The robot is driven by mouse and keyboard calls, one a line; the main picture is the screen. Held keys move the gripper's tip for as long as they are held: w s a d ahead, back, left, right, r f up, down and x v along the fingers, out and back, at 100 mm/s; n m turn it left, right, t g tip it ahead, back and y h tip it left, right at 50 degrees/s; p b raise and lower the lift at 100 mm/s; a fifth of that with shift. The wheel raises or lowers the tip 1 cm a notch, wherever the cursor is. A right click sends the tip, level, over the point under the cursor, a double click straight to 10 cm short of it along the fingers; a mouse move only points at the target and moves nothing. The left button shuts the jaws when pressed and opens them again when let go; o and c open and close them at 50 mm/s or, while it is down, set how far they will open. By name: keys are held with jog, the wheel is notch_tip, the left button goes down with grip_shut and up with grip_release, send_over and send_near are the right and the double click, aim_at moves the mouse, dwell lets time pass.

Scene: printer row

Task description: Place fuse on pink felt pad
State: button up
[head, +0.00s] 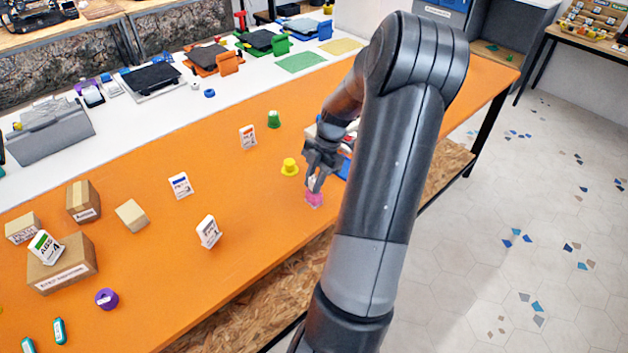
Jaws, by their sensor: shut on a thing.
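The pink felt pad (315,201) is a small pink patch on the orange table, near its front edge. My gripper (315,187) points down right over the pad, shut on the fuse. Only a small pale bit of the fuse (312,184) shows between the fingers; the rest is hidden. I cannot tell whether the fuse touches the pad.
A yellow knob-like piece (289,167) stands close left of my gripper, and a green one (273,119) farther back. White cards (208,232) stand to the left. A blue item (344,168) is partly hidden behind my arm. Cardboard boxes (62,265) sit far left.

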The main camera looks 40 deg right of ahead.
jog(key=shift+f, duration=0.15)
jog(key=o, duration=1)
